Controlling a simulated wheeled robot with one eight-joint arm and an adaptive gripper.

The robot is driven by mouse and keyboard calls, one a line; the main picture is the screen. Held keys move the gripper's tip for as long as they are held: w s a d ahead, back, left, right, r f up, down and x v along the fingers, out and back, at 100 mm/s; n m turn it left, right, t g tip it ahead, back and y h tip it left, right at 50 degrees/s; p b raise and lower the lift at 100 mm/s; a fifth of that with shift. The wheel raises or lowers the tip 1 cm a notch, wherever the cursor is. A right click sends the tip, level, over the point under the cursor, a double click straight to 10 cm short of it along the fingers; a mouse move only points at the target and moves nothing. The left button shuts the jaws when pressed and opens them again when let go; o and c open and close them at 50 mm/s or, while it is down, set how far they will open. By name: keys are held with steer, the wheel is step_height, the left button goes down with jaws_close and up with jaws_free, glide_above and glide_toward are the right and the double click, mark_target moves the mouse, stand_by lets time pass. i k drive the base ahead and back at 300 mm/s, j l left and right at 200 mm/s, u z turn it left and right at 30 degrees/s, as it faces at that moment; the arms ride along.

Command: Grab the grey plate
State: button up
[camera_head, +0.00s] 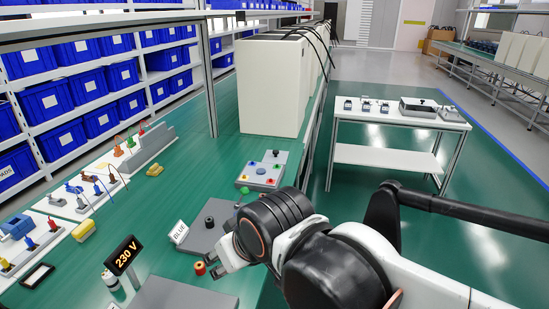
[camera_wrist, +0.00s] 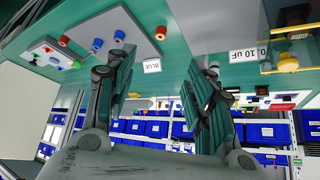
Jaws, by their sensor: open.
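A flat grey plate (camera_head: 212,219) with a black knob lies on the green bench in the head view, beside the white BLUE label (camera_head: 179,232). My gripper (camera_head: 220,261) is at the plate's near side, and my arm hides part of the plate. In the wrist view a grey plate (camera_wrist: 128,22) with coloured pegs is at the top left, by the BLUE label (camera_wrist: 152,66). My open gripper (camera_wrist: 157,80) shows nothing between its fingers there. I cannot tell whether it touches the plate. A second grey slab (camera_head: 180,294) is cut off at the bottom of the head view.
A red and black post (camera_head: 199,268) stands left of my gripper, near the 230 V display (camera_head: 122,254). A button panel (camera_head: 263,170) lies farther back, before a large white cabinet (camera_head: 270,88). A white side table (camera_head: 390,116) stands across the aisle.

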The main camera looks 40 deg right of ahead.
mark_target(273, 157)
steer(key=i+l, duration=0.1)
steer(key=l, duration=0.3)
steer(key=i+l, duration=0.1)
steer(key=l, duration=0.25)
steer(key=i+l, duration=0.1)
steer(key=l, duration=0.3)
steer(key=i+l, duration=0.1)
steer(key=l, duration=0.3)
steer(key=i+l, duration=0.1)
steer(key=l, duration=0.3)
